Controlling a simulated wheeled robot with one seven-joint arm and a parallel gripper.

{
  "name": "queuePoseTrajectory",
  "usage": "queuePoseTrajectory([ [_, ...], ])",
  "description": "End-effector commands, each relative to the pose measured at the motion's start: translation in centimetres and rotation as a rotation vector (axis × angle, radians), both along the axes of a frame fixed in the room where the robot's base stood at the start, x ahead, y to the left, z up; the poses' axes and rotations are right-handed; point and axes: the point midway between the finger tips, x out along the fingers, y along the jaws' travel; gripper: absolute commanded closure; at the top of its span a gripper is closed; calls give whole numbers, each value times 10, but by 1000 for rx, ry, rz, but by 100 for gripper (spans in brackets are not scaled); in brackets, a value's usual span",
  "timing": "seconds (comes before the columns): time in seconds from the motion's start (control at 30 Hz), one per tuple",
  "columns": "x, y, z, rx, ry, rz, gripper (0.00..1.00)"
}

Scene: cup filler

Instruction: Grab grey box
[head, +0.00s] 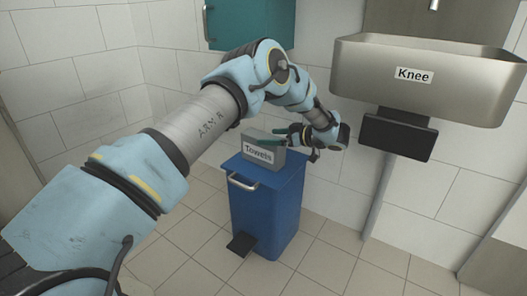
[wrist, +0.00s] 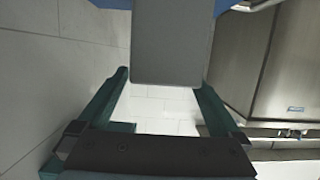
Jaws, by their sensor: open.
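The grey box (head: 262,153), labelled "Towels", stands upright on the lid of the blue bin (head: 280,205). My gripper (head: 274,136) is at the box's upper right side in the head view, with its teal fingers pointing left. In the wrist view the plain grey box (wrist: 168,40) fills the top middle, and its near edge lies about level with the fingertips. The two teal fingers of my gripper (wrist: 162,80) are apart, one on each side of that edge. Pale gaps show beside the box, and I see no contact.
A steel sink (head: 430,85) marked "Knee" hangs on the wall to the right, with a black knee plate (head: 398,135) below it. A teal cabinet (head: 250,22) is on the wall above. The tiled floor (head: 335,265) around the bin is clear.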

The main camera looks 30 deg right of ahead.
Motion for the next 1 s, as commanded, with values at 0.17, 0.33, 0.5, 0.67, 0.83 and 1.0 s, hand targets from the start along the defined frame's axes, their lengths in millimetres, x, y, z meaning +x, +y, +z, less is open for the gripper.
queuePoseTrajectory([
  [0.17,25,15,-11,1,0,2,0],
  [0.33,35,20,-13,0,0,0,0],
  [0.5,35,19,-13,0,0,0,2],
  [0.67,34,19,-13,0,0,0,20],
  [0.83,34,19,-13,0,0,0,39],
  [1.0,34,19,-13,0,0,0,58],
])
